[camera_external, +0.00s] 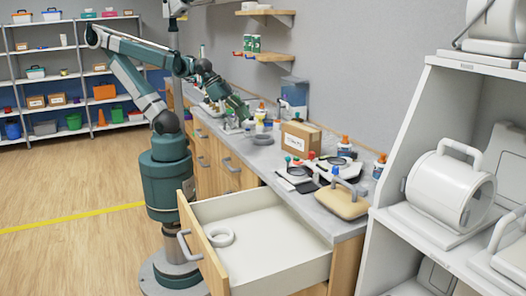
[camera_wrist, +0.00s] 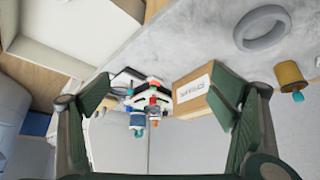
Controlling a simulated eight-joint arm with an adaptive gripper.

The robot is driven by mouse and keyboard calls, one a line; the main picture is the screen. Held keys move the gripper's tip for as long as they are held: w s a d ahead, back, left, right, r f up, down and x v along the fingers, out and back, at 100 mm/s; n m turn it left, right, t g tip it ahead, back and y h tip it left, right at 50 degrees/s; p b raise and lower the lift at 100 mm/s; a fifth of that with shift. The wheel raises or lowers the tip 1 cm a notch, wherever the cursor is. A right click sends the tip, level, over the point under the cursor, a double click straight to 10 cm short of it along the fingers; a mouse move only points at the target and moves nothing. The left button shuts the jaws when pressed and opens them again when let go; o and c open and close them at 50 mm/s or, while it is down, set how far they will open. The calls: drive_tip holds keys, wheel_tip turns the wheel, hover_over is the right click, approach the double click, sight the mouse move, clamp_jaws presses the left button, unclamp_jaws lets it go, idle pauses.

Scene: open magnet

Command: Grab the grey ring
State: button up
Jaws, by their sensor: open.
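The grey ring (camera_external: 263,140) lies flat on the grey counter, in front of the cardboard box. It also shows whole in the wrist view (camera_wrist: 243,36), at the upper right, outside the space between the fingers. My gripper (camera_external: 243,117) is above the counter, to the left of the ring and apart from it in the external view. In the wrist view my gripper (camera_wrist: 168,97) has its two green fingers wide apart with nothing between them.
A cardboard box (camera_external: 300,138) stands near the ring. A brown bottle (camera_wrist: 290,73) is close to the ring. Several bottles and dark trays sit further along the counter.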

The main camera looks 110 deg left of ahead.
drive_tip(key=shift+a, duration=0.1)
drive_tip(key=n+g+p, duration=0.7)
drive_tip(key=n+p, duration=0.6)
drive_tip(key=n, duration=0.1)
approach(264, 135)
drive_tip(key=d, duration=0.3)
drive_tip(key=shift+w+d+f, duration=0.15)
drive_tip(key=shift+w+f, duration=0.3)
drive_tip(key=shift+f+b, duration=0.1)
drive_tip(key=shift+b, duration=0.2)
drive_tip(key=shift+f, duration=1.15)
drive_tip(key=shift+f, duration=0.15)
drive_tip(key=shift+w+f+b, duration=0.1)
drive_tip(key=shift+f+b, duration=0.25)
drive_tip(key=shift+f, duration=2.1)
